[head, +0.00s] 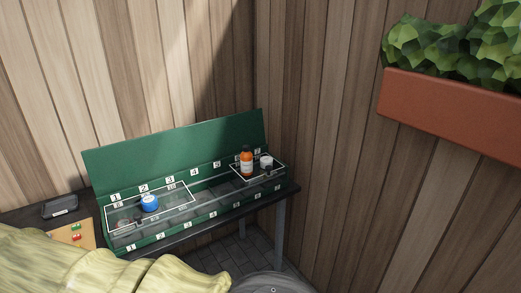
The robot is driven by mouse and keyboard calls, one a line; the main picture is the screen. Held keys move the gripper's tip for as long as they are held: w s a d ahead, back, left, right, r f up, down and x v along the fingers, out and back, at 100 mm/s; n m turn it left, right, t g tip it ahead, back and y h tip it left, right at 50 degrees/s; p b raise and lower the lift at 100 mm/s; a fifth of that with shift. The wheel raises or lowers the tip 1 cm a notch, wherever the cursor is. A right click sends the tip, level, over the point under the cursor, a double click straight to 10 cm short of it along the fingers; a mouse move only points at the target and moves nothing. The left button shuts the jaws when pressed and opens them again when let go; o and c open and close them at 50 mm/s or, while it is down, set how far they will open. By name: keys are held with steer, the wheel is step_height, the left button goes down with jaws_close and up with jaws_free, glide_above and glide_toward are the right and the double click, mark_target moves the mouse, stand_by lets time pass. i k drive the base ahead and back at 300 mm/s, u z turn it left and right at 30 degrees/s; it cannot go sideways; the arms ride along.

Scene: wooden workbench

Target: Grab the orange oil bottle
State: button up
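The orange oil bottle (246,158) stands upright in the right part of a long green case (170,148) on the workbench. It has an orange body, a pale label and a dark cap. A small round container with a white top (266,160) stands just to its right. My gripper is not in view, so I cannot see where it is relative to the bottle.
A blue round container (149,203) sits in the case's left part. Numbered labels line the case. A dark device (60,207) and a tan board (72,235) lie to the left. Wooden walls stand close behind and right; a planter (450,118) hangs at upper right.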

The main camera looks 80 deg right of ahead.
mark_target(246, 157)
steer(key=z, duration=1.55)
